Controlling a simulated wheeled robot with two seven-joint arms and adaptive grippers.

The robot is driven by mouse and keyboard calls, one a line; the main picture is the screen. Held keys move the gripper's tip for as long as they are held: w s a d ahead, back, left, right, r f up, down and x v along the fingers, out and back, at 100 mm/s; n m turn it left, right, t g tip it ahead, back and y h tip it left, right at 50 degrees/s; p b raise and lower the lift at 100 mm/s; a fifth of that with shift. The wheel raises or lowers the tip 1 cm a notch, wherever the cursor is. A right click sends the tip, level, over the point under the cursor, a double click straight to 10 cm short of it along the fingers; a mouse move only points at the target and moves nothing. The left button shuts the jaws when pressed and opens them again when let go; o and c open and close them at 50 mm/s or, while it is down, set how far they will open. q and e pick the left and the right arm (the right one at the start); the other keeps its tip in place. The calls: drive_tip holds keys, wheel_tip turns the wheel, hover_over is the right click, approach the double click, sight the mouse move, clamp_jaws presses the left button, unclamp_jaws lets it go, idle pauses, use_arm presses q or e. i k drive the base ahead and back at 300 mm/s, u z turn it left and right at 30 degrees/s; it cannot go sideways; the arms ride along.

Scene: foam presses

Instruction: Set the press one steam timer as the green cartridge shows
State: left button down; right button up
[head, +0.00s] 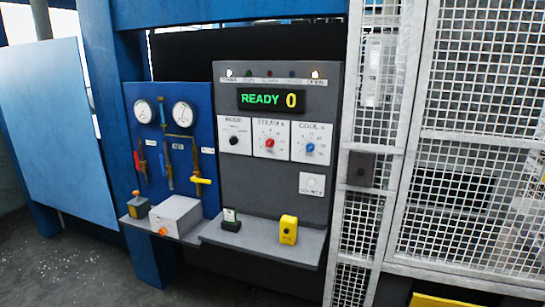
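The grey control panel (226,180) carries a white steam dial plate (280,130) with a red knob (270,143). The dial's numbers and the knob's exact setting are too small to read. A small dark block (231,224) with a green and white top stands on the shelf below the panel, at its left; it looks like the green cartridge. Any figure on it is too small to read. Neither of my grippers is in view.
The display (271,101) reads READY 0. A mode knob (233,140) and a blue cooling knob (310,147) flank the steam dial. A yellow block (288,230) stands on the shelf (262,241). A wire mesh fence (470,150) stands at right.

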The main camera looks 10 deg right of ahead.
sight(270, 142)
drive_tip(key=z, duration=0.1)
drive_tip(key=k, duration=0.35)
drive_tip(key=u, duration=1.1)
drive_tip(key=i, duration=1.1)
drive_tip(key=u, duration=0.5)
drive_tip(key=i, duration=1)
drive_tip(key=z, duration=0.3)
